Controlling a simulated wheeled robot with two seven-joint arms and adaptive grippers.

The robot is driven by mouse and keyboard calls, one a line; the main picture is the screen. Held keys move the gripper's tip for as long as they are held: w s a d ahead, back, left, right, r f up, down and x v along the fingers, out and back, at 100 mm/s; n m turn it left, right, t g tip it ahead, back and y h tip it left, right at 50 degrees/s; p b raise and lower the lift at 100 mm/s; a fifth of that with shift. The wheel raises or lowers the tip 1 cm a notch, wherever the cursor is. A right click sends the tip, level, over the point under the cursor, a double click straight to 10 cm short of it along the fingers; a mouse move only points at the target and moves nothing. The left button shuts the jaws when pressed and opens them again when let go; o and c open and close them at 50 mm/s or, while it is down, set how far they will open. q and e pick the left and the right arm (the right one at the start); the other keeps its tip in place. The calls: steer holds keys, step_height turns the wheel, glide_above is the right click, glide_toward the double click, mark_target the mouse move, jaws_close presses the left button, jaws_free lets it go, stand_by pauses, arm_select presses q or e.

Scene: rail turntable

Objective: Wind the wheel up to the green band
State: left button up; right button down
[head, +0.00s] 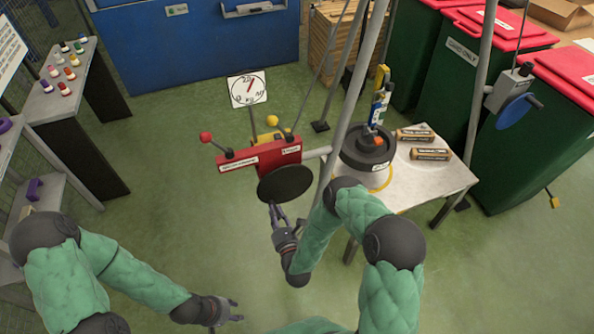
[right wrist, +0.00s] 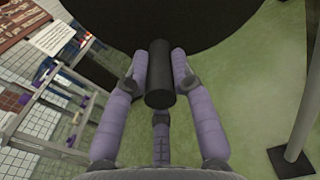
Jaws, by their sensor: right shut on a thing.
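The black wheel (head: 286,184) sits on the front of a red box (head: 260,157) on a stand. In the right wrist view, the wheel (right wrist: 185,20) fills the top, and its black cylindrical handle (right wrist: 160,75) points toward the camera. My right gripper (head: 274,210) is shut on this handle, with a finger on each side in the right wrist view (right wrist: 160,82). A white dial (head: 248,90) with a red needle stands above the box. I cannot make out a green band. My left gripper (head: 237,309) is open and empty over the floor at lower middle.
A red-knobbed lever (head: 206,137) sticks out left of the box. A white table (head: 440,178) on the right holds a dark round weight (head: 368,146) and boxes. A blue wheel (head: 512,112) hangs on a pole at right. Open floor (head: 170,190) lies left of the stand.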

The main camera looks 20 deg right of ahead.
steer(key=shift+a+r, duration=0.25)
steer(key=shift+a, duration=0.1)
steer(key=shift+w+a+r+p, duration=0.1)
steer(key=shift+a+r+p, duration=0.25)
steer(key=shift+r+p, duration=0.2)
steer(key=shift+a+r+p, duration=0.35)
steer(key=shift+r+p, duration=0.1)
steer(key=shift+r, duration=0.1)
steer(key=c, duration=0.8)
jaws_free()
steer(key=shift+c, duration=0.2)
steer(key=shift+f, duration=0.1)
